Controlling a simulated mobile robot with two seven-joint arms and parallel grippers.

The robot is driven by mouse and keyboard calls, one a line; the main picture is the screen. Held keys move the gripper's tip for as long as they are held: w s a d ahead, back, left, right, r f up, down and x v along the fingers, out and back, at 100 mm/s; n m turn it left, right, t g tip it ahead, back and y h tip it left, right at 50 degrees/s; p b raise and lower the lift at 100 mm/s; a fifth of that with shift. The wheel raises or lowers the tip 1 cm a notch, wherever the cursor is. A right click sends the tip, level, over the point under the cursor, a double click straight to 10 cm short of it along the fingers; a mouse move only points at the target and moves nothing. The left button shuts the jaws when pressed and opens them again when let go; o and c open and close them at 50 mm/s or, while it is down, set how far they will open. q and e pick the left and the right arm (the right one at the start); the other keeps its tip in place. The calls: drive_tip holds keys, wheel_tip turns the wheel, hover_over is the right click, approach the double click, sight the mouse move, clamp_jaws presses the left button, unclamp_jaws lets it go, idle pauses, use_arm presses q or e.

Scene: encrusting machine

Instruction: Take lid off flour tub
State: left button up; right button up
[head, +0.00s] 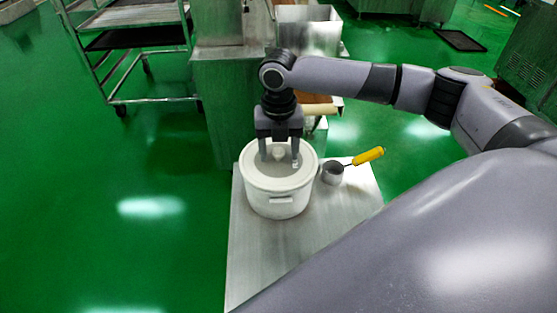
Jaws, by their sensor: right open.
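The white flour tub (277,201) stands upright on a metal table. Its round lid (268,176) sits on top, with a small pale knob (279,153) near the middle. My right gripper (279,160) comes down from above over the lid. Its two fingers are spread, one on each side of the knob, with space between them and the knob. Whether the fingertips touch the lid cannot be told. My left gripper is not in view.
A metal scoop (332,173) with a yellow handle (368,156) lies right of the tub. The metal table (262,256) is bare in front. A steel machine (225,95) stands behind, and a wheeled rack (135,40) stands at the back left on the green floor.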

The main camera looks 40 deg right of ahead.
drive_tip(key=c, duration=1.1)
